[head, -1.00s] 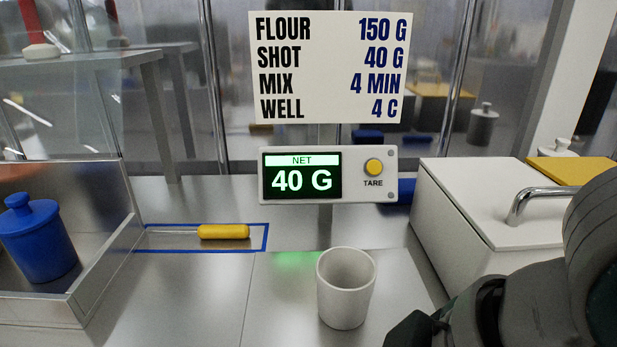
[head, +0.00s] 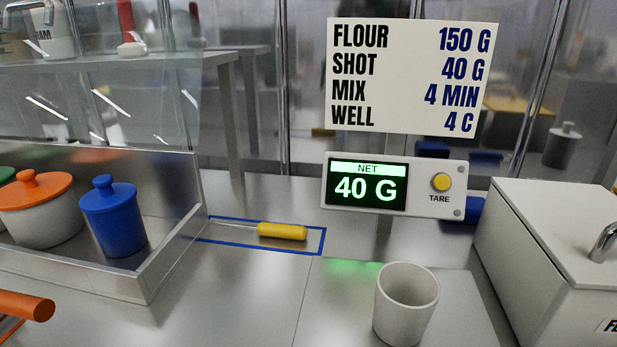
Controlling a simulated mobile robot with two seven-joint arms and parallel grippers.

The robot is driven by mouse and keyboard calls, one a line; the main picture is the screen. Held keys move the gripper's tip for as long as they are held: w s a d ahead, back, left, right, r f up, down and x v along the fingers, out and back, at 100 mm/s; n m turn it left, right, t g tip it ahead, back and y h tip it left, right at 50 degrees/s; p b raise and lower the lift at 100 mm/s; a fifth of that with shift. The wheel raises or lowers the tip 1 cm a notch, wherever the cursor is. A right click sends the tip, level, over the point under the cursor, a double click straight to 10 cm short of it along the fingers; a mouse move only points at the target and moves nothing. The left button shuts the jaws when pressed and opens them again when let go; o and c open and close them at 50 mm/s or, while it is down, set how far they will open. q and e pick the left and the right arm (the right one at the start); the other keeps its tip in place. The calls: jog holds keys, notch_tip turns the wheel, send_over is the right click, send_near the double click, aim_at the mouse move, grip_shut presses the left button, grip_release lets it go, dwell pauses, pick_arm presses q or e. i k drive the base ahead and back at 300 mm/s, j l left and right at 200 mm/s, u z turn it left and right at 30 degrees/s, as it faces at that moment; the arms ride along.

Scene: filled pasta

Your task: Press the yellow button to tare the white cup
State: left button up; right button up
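The yellow button (head: 441,182) sits on the right of the scale display panel (head: 394,187), above the word TARE. Neither of my grippers is in the head view now.
A white box with a metal handle (head: 533,245) stands at right. A yellow-handled tool (head: 282,231) lies in a blue outline. A metal tray (head: 172,262) at left holds a blue jar (head: 113,217) and an orange-lidded pot (head: 38,213). A recipe sign (head: 408,77) hangs behind.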

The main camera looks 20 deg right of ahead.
aim_at(442, 183)
jog(key=z, duration=1.3)
